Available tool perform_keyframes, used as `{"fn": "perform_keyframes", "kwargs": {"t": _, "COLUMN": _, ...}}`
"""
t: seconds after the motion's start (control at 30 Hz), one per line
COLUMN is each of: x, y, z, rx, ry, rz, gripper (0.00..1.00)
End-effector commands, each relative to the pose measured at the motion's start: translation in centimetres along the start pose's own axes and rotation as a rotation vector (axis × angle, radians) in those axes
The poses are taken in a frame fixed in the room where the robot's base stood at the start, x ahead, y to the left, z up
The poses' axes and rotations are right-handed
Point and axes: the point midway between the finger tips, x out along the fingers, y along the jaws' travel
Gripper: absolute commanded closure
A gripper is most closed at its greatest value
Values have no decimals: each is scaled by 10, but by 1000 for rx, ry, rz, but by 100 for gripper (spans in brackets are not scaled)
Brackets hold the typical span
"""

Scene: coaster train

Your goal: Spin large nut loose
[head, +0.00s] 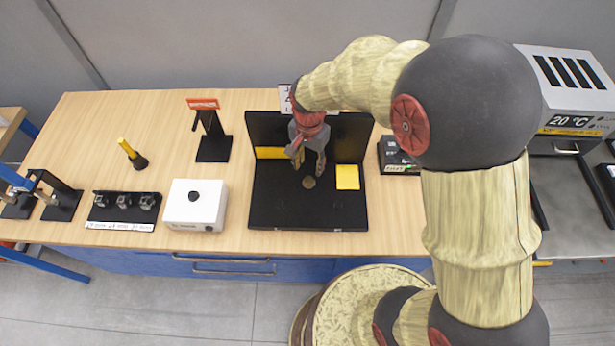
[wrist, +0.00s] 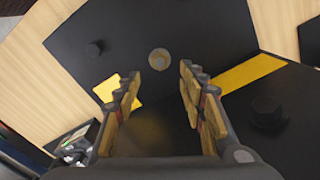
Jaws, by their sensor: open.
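A black fixture (head: 265,205) with a flat base and an upright back wall stands on the bench. A round brass-coloured piece (head: 308,182) sits on its base and also shows in the wrist view (wrist: 159,59). It may be the large nut, but its shape is too small to tell. My gripper (head: 308,167) points down over the base, open and empty. In the wrist view its fingers (wrist: 160,75) are spread, with the brass piece in line with the gap between them, beyond the tips. I see no contact.
Dark round knobs (wrist: 94,47) (wrist: 268,112) stick out of the black surfaces. A yellow square (head: 347,177) lies right of the brass piece. A white box (head: 195,215) and a black block rack (head: 122,225) stand left. Bench in front of the black stand (head: 213,150) is clear.

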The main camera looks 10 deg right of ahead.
Motion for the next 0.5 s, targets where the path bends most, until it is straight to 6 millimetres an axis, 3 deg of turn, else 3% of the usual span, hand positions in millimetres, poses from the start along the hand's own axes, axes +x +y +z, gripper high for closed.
{"fn": "perform_keyframes", "kwargs": {"t": 0.17, "x": 14, "y": 0, "z": 0, "rx": 21, "ry": -1, "rz": 2, "gripper": 59}}
{"fn": "perform_keyframes", "kwargs": {"t": 0.5, "x": 64, "y": 0, "z": 0, "rx": 19, "ry": 0, "rz": 2, "gripper": 59}}
